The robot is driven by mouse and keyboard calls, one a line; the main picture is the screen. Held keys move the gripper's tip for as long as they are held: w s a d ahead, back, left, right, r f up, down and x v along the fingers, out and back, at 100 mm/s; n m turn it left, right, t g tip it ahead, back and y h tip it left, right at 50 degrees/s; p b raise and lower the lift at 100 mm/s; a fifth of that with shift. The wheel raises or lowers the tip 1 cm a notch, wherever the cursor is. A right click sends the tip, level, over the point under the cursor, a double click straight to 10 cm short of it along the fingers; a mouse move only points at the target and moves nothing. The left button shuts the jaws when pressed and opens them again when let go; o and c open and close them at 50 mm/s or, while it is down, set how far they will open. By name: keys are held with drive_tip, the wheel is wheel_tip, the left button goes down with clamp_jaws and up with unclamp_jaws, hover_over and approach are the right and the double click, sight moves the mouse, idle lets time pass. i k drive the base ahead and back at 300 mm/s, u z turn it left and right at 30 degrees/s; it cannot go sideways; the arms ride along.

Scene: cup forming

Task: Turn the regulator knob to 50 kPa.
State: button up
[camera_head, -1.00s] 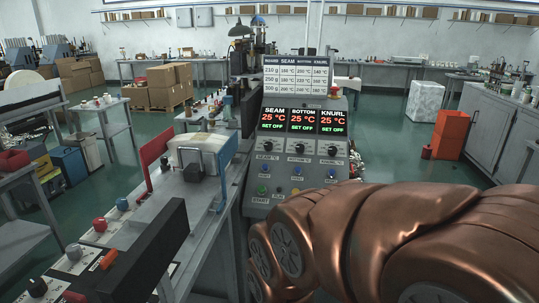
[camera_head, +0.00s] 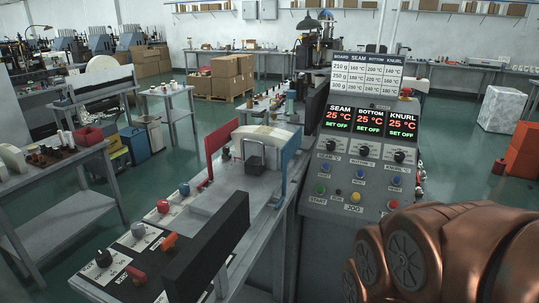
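No dial or marking that reads kPa can be made out, so I cannot tell which knob is the regulator. A black knob (camera_head: 103,258) stands on the near-left end of the machine bench. Beyond it in a row are a grey knob (camera_head: 138,230), a red knob (camera_head: 163,206) and a blue knob (camera_head: 184,189). The control panel (camera_head: 345,218) on the right has black knobs under the SEAM, BOTTOM and KNURL displays, each showing 25 °C and SET OFF. My copper-coloured arm fills the lower right; my gripper is out of view.
A long black block (camera_head: 207,249) stands beside the knob row. A red plate (camera_head: 217,149) and a blue plate (camera_head: 291,150) flank the white stack. Green floor lies left of the bench.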

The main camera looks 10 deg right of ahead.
sight(103, 258)
drive_tip(key=u, duration=1.45)
drive_tip(key=k, duration=0.5)
drive_tip(key=u, duration=0.95)
drive_tip(key=i, duration=1.7)
drive_tip(key=z, duration=0.6)
